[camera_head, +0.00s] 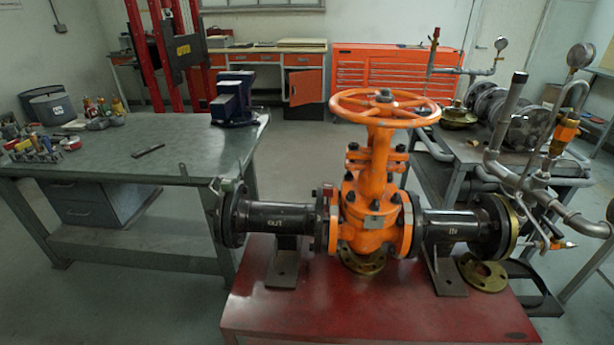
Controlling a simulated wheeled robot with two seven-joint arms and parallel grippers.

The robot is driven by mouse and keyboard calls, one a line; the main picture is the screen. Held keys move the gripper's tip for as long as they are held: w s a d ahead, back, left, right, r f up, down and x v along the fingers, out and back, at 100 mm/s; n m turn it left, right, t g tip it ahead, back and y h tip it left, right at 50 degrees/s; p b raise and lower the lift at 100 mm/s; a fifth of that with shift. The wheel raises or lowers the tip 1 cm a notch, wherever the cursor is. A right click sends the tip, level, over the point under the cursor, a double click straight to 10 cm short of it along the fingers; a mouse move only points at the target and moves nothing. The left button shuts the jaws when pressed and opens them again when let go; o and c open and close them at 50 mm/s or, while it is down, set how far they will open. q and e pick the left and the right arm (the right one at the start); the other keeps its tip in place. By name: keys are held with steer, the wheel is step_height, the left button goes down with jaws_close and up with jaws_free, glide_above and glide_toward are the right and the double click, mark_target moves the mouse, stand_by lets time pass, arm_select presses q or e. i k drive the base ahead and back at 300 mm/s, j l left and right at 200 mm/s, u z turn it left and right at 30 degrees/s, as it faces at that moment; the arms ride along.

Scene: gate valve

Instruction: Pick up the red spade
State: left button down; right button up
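I cannot make out a red spade for certain in the head view. An orange gate valve (373,200) with an orange handwheel (385,105) stands upright on a red table (340,318). A small reddish part (328,190) shows at the valve's left flange, too small to identify. A brass ring plate (484,274) lies under the right pipe end, and another brass plate (362,262) sits below the valve. Neither of my grippers is in view.
A grey workbench (185,160) at left carries small tools, bottles, a dark bar (148,151) and a blue vise (233,98). Pipework with gauges (540,160) crowds the right. An orange tool cabinet (390,72) stands behind. The red table's front is clear.

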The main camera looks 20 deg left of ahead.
mark_target(327, 187)
steer(key=i+j+z, duration=0.1)
steer(key=j+z, duration=0.35)
steer(key=j, duration=0.3)
steer(key=j+z, duration=0.4)
steer(key=j, duration=0.4)
steer(key=k+j+z, duration=0.15)
steer(key=j+z, duration=0.3)
steer(key=j, duration=0.3)
